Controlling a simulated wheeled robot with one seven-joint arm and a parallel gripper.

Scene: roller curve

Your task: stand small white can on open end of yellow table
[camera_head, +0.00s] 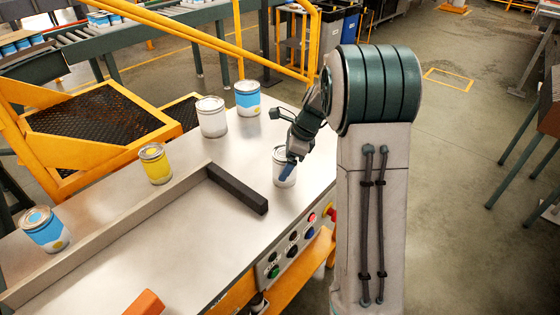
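The small white can (279,178) stands upright at the right-hand part of the yellow table (190,240), which has a bare metal top and yellow framing below. My gripper (289,168) points down at this can, and its dark and blue fingers cover the can's upper front. I cannot tell whether the fingers are shut on the can or only in front of it. The can appears to rest on the table top.
A larger white can (212,118) and a blue-and-white can (247,98) stand at the back edge. A yellow can (155,165) and another blue-and-white can (46,230) stand further left. A dark bar (237,189) and an orange block (144,303) lie on the top. Buttons (292,248) line the front.

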